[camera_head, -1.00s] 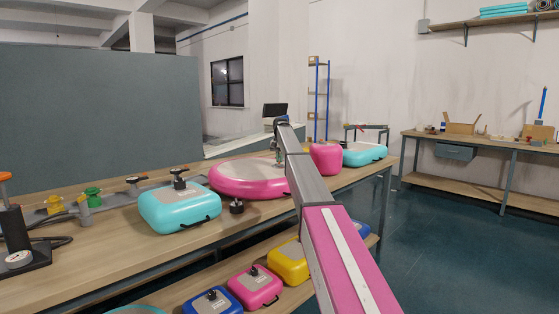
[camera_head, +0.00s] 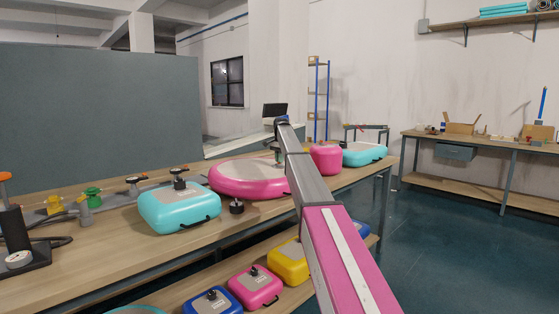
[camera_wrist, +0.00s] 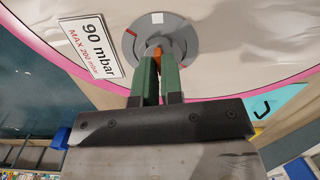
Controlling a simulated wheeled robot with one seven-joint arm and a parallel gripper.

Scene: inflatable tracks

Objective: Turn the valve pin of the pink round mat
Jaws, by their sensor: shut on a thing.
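The pink round mat (camera_head: 226,186) lies on the workbench, with a pale top and a pink rim. In the wrist view its pale top (camera_wrist: 215,22) fills the upper part, with a grey round valve (camera_wrist: 184,42) set into it. An orange valve pin (camera_wrist: 157,41) shows in the valve's centre, partly hidden by my fingers. My gripper (camera_wrist: 159,62) is at the valve, its green fingers shut on the pin. In the head view my arm hides most of the gripper. A label (camera_wrist: 92,45) reading "90 mbar, MAX 200 mbar" is beside the valve.
A turquoise cushion (camera_head: 165,212) with a black valve fitting and a small black knob (camera_head: 236,207) stand left of my arm. A pink block (camera_head: 325,159) and a turquoise mat (camera_head: 366,155) are to the right. Small cushions (camera_head: 256,289) lie on the lower shelf.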

